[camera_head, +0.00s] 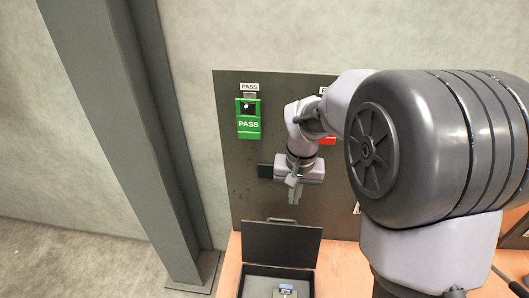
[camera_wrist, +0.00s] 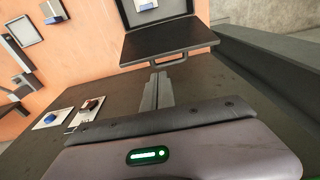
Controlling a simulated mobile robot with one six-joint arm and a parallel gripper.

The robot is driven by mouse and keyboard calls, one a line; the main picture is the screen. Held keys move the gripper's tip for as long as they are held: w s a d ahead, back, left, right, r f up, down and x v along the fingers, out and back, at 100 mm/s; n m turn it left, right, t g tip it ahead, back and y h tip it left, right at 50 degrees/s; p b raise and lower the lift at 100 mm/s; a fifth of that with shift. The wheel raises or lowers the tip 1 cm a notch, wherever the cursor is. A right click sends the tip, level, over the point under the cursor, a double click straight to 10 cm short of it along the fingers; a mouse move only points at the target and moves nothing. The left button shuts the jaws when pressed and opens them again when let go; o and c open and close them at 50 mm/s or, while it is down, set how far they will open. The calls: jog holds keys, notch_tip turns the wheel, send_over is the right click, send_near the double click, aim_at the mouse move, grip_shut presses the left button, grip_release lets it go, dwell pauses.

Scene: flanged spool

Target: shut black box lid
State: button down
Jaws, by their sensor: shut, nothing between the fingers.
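The black box (camera_head: 242,282) sits on the wooden table at the bottom of the head view, with a small blue and pale item (camera_head: 286,288) inside it. Its lid (camera_head: 282,243) stands open, raised at the back edge of the box. In the wrist view the lid (camera_wrist: 158,40) lies beyond the fingertips, with a handle (camera_wrist: 172,60) on its near edge. My gripper (camera_head: 292,201) is shut and empty, fingers pointing down, above the lid in the head view. In the wrist view the shut fingers (camera_wrist: 158,80) appear close to the handle; whether they touch is unclear.
A dark upright board (camera_head: 243,205) stands behind the box, carrying a green PASS tag (camera_head: 248,120) and a red tag (camera_head: 328,140). A grey column (camera_head: 135,130) rises at the left. In the wrist view, switch-like fittings (camera_wrist: 90,106) sit on the board.

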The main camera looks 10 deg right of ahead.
notch_tip(320, 180, down, 12)
jog(key=w+d+b, duration=0.1)
jog(key=w+b, duration=0.1)
jog(key=b, duration=0.1)
jog(key=shift+d+g, duration=0.15)
jog(key=shift+g, duration=0.15)
jog(key=shift+f+b, duration=0.15)
jog(key=shift+b, duration=0.25)
